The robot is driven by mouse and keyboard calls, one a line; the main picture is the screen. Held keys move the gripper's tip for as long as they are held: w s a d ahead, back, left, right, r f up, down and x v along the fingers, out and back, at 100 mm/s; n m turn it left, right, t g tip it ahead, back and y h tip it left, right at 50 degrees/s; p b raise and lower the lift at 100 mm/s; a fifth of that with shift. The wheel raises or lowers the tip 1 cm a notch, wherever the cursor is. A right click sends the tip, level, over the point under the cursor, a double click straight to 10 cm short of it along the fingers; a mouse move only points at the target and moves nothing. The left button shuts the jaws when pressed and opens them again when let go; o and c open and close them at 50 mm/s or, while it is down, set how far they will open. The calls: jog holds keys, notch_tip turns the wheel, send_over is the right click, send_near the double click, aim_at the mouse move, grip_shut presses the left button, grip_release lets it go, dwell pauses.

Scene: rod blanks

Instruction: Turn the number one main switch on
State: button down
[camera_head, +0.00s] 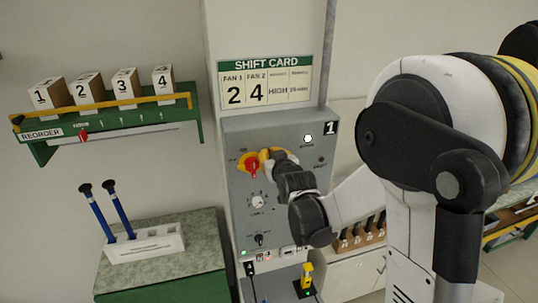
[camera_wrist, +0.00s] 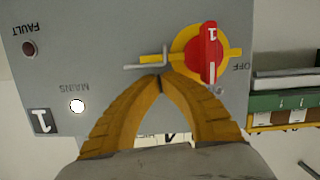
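The main switch is a red handle (camera_head: 253,167) on a yellow round plate, on the grey panel (camera_head: 243,213) marked 1. In the wrist view the red handle (camera_wrist: 210,55) stands upright in the picture, with the word OFF to its right. My gripper (camera_head: 267,158) is beside the switch in the head view and partly covers that side of it. In the wrist view my gripper (camera_wrist: 160,78) has its yellow fingertips together, left of the handle and apart from it. A thin grey bracket (camera_wrist: 150,66) lies just past the tips; contact cannot be told.
The MAINS lamp (camera_wrist: 77,106) shows white; the FAULT lamp (camera_wrist: 28,48) is dark red. Lower knobs (camera_head: 257,201) sit on the panel. A shift card (camera_head: 266,82) hangs above. A shelf with numbered boxes (camera_head: 85,92) and a cabinet (camera_head: 165,268) stand left.

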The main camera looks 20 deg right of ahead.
aim_at(268, 143)
notch_tip(268, 143, up, 3)
jog(key=shift+p, duration=0.6)
jog(key=b+v, duration=0.2)
jog(key=v, duration=0.8)
jog(key=s+f+g+b, duration=0.2)
jog(key=s+f+b, duration=0.6)
jog(key=f+b, duration=0.3)
jog(key=s+a+f+g+b, duration=0.1)
jog(key=s+f+g+b, duration=0.2)
jog(key=s+f+b, duration=0.6)
jog(key=s+a+f+g+b, duration=0.1)
jog(key=s+f+g+b, duration=0.2)
jog(key=s+f+b, duration=0.5)
notch_tip(268, 143, down, 11)
jog(key=b, duration=0.4)
jog(key=shift+s+m+b, duration=0.4)
